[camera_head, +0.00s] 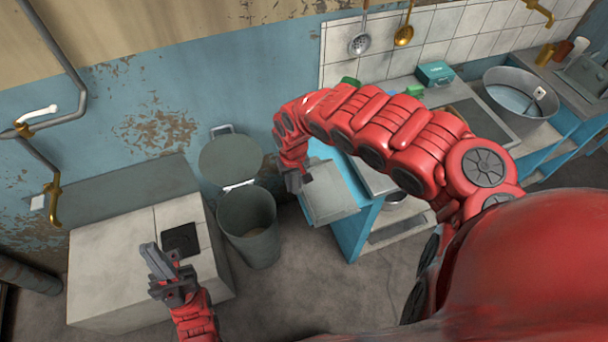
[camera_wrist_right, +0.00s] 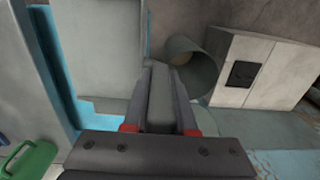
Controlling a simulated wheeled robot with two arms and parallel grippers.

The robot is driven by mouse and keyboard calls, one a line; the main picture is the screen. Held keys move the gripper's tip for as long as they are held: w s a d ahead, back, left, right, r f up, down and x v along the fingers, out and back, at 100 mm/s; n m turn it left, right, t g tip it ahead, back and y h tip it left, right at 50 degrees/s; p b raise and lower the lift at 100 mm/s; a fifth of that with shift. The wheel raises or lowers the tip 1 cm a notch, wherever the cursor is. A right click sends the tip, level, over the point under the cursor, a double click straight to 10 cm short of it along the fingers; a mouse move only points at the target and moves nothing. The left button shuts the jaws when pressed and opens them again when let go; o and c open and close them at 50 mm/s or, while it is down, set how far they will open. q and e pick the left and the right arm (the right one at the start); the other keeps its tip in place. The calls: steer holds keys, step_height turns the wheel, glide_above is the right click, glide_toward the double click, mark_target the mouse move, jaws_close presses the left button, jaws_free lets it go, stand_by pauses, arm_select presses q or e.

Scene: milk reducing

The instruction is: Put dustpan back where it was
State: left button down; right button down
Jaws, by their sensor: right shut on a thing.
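The dustpan (camera_head: 330,193) is a flat grey pan, held out beside the blue cabinet in the head view. In the right wrist view its grey handle (camera_wrist_right: 160,105) lies between the two fingers. My right gripper (camera_head: 293,182) is shut on this handle; it also shows in the right wrist view (camera_wrist_right: 162,90). The pan is in the air, and the gap to the cabinet is hard to judge. My left gripper (camera_head: 158,262) is over the white box at the lower left, with nothing visible in it. Its finger opening is unclear.
A grey bin (camera_head: 248,232) with its lid (camera_head: 230,158) raised stands between the white box (camera_head: 100,260) and the blue cabinet (camera_head: 362,232). A counter with a teal box (camera_head: 435,73) and a metal basin (camera_head: 518,95) runs right. A green object (camera_wrist_right: 25,160) shows in the wrist view.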

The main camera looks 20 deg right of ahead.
steer(key=w+b, duration=0.1)
steer(key=b, duration=0.1)
steer(key=w+d+b, duration=0.1)
steer(key=w+b, duration=0.1)
steer(key=w+d+f+b, duration=0.1)
steer(key=shift+w+d+b, duration=0.15)
steer(key=shift+d+b, duration=0.05)
steer(key=shift+b, duration=0.2)
steer(key=w+d, duration=0.2)
steer(key=shift+w+d+p, duration=0.2)
steer(key=shift+w+p, duration=0.1)
steer(key=shift+w, duration=0.1)
step_height(320, 180, down, 2)
steer(key=shift+a+f+p, duration=0.1)
steer(key=shift+f+p, duration=0.15)
steer(key=shift+p, duration=0.15)
steer(key=shift+f, duration=0.4)
steer(key=c, duration=0.7)
jaws_free()
